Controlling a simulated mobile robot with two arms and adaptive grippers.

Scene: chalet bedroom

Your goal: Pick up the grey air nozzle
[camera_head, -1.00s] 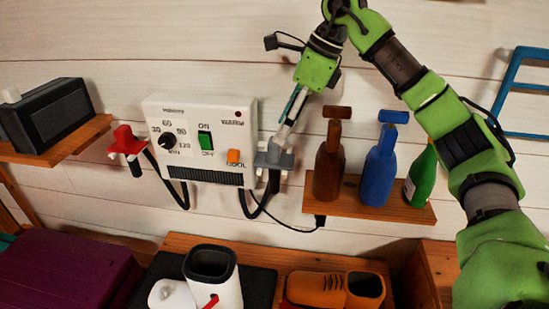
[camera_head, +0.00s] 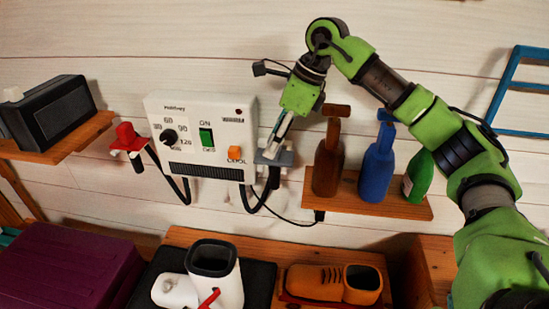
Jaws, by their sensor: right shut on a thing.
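The grey air nozzle (camera_head: 272,158) sits at the right side of the white wall-mounted dryer box (camera_head: 203,137), with a black hose hanging below it. My right gripper (camera_head: 275,146) comes down on it from above and is shut on it. The fingers cover part of the nozzle's upper side. The nozzle is still close beside the box; whether it touches its holder is hard to tell. My left gripper is not in view.
A red nozzle (camera_head: 128,137) hangs left of the box. A brown bottle (camera_head: 328,165), a blue bottle (camera_head: 376,168) and a green bottle (camera_head: 418,176) stand on a wooden shelf (camera_head: 405,207) close to the right. Boots and an orange shoe (camera_head: 330,283) are below.

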